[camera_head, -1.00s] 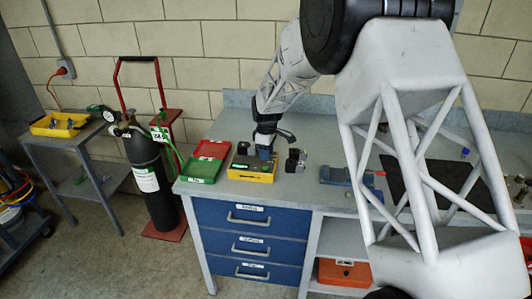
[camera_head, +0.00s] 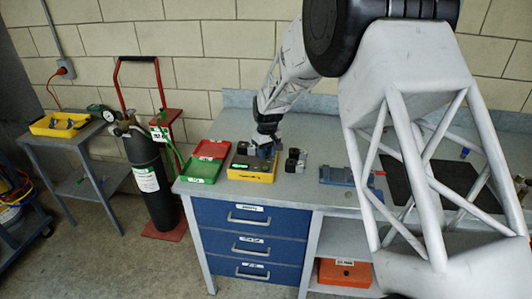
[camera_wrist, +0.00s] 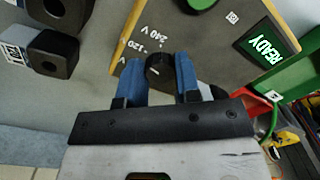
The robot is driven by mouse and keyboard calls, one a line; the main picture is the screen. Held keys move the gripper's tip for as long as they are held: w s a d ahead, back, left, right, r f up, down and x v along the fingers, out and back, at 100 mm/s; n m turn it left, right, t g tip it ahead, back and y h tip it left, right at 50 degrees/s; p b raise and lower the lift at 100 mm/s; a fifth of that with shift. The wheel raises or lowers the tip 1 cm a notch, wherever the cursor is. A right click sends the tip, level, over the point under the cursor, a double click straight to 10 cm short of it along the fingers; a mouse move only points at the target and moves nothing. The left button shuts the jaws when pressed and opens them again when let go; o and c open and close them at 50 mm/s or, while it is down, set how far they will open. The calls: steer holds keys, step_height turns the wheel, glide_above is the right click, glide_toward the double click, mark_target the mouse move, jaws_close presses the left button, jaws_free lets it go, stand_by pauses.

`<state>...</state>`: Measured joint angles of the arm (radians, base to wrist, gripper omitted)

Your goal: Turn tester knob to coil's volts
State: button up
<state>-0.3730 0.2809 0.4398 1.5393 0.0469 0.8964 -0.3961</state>
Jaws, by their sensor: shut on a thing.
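The tester is a yellow box with a grey top (camera_head: 252,174) near the bench's left end. In the wrist view its panel (camera_wrist: 205,40) shows "120" and "240 V" marks and a green "READY" display (camera_wrist: 264,45). The black tester knob (camera_wrist: 160,70) has a white pointer line, partly hidden between the fingers. My gripper (camera_wrist: 160,78) has its blue fingers shut on the knob's two sides; it also shows over the tester in the head view (camera_head: 265,152). Black coils (camera_head: 295,160) stand right of the tester; a white label (camera_wrist: 13,56) shows on one, too small to read.
A red and green tray (camera_head: 205,165) lies just left of the tester. A blue fixture (camera_head: 338,175) and a dark mat (camera_head: 410,180) lie further right on the bench. A gas cylinder (camera_head: 150,185) on a red cart stands beyond the bench's left edge.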

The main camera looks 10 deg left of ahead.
mark_target(267, 153)
stand_by(0.3)
steer(key=o, duration=0.9)
steer(key=shift+o, duration=0.2)
steer(key=shift+r, duration=0.1)
steer(key=shift+w+d+r, duration=0.1)
steer(key=shift+d+r, duration=0.05)
steer(key=shift+r, duration=3.65)
